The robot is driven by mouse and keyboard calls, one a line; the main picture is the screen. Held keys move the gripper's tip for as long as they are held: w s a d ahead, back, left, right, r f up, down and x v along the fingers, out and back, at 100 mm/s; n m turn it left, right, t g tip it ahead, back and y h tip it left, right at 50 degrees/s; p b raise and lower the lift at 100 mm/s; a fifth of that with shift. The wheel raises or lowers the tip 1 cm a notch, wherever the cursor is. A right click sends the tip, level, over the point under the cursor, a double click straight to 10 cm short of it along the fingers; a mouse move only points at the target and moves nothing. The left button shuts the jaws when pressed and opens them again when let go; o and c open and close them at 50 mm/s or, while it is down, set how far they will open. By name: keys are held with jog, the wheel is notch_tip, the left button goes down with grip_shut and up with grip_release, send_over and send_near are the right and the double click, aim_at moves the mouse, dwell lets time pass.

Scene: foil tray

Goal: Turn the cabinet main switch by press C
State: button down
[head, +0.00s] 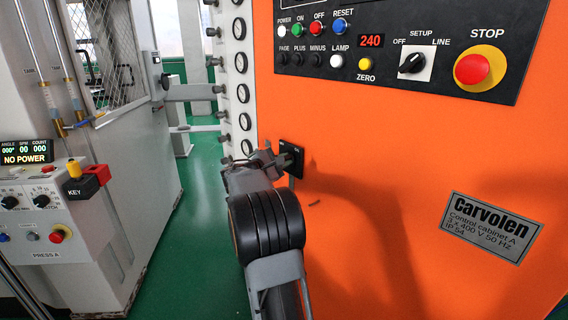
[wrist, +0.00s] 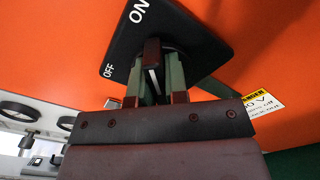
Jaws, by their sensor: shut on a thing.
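The main switch is a black square plate (head: 296,152) on the orange cabinet's front, left of its middle. In the wrist view the plate (wrist: 190,38) carries white ON and OFF marks. Its dark knob (wrist: 152,50) has a pale line and stands out from the plate. My gripper (wrist: 156,82) is shut on the knob, with one finger on each side. In the head view my gripper (head: 277,161) reaches the plate from the left and hides the knob. I cannot tell exactly which mark the knob points at.
The orange cabinet (head: 450,150) has a black control panel (head: 430,82) with buttons, a rotary selector and a red stop button above. A column of round gauges (head: 241,63) runs along its left edge. A grey press (head: 122,130) with its control box stands at left. Green floor lies between.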

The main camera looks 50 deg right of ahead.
jog(key=c, duration=1.1)
grip_release()
jog(key=shift+c, duration=0.2)
jog(key=w+a, duration=0.1)
jog(key=a, duration=1.2)
jog(key=shift+w+a, duration=0.3)
jog(key=shift+w, duration=0.05)
